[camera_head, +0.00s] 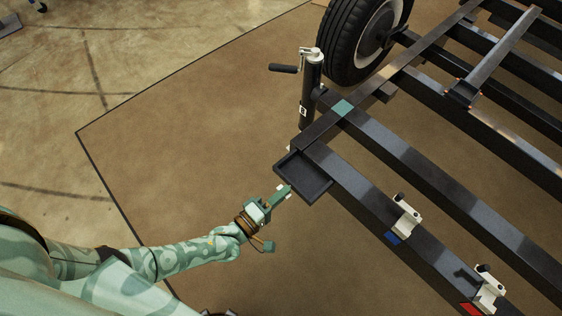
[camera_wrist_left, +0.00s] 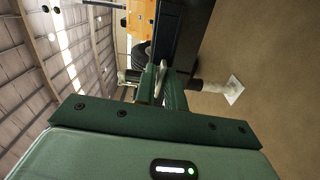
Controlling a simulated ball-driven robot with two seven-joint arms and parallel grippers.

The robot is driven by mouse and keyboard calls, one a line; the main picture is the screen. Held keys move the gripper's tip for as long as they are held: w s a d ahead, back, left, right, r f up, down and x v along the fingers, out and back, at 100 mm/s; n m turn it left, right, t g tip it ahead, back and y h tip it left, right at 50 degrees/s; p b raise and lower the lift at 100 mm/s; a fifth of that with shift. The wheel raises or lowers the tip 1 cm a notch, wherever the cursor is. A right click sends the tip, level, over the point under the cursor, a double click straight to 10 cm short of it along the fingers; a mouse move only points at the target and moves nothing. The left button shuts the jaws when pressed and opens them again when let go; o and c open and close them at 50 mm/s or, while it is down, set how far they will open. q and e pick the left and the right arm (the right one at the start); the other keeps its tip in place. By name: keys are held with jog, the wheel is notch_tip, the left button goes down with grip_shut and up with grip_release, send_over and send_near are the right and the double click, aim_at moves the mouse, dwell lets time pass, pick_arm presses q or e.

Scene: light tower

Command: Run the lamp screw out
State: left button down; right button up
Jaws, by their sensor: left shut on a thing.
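My left gripper (camera_head: 287,190) reaches in from the left and is shut at the near-left corner of the trailer frame, beside a black tray-like end piece (camera_head: 305,176). A small pale thing, perhaps the lamp screw, shows at its fingertips; its shape is too small to make out. In the left wrist view, the green fingers (camera_wrist_left: 162,84) point away from me, with a pale piece between their tips. How far the screw stands out cannot be seen. My right gripper is not in view.
The dark frame (camera_head: 430,180) fills the right side. A jack (camera_head: 311,85) with a side handle stands near a tyre (camera_head: 357,40). White brackets (camera_head: 405,215) (camera_head: 488,288) sit on the near beam. Brown floor (camera_head: 200,140) left of the frame is clear.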

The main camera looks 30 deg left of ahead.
pick_arm(q)
jog(key=shift+w+r, duration=0.1)
jog(key=shift+w, duration=0.1)
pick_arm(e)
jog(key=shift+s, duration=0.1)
pick_arm(q)
jog(key=c, duration=1.6)
grip_release()
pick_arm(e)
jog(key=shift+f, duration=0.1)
pick_arm(q)
jog(key=shift+s, duration=0.1)
jog(key=shift+s, duration=0.1)
jog(key=p+v, duration=0.3)
jog(key=v, duration=1.3)
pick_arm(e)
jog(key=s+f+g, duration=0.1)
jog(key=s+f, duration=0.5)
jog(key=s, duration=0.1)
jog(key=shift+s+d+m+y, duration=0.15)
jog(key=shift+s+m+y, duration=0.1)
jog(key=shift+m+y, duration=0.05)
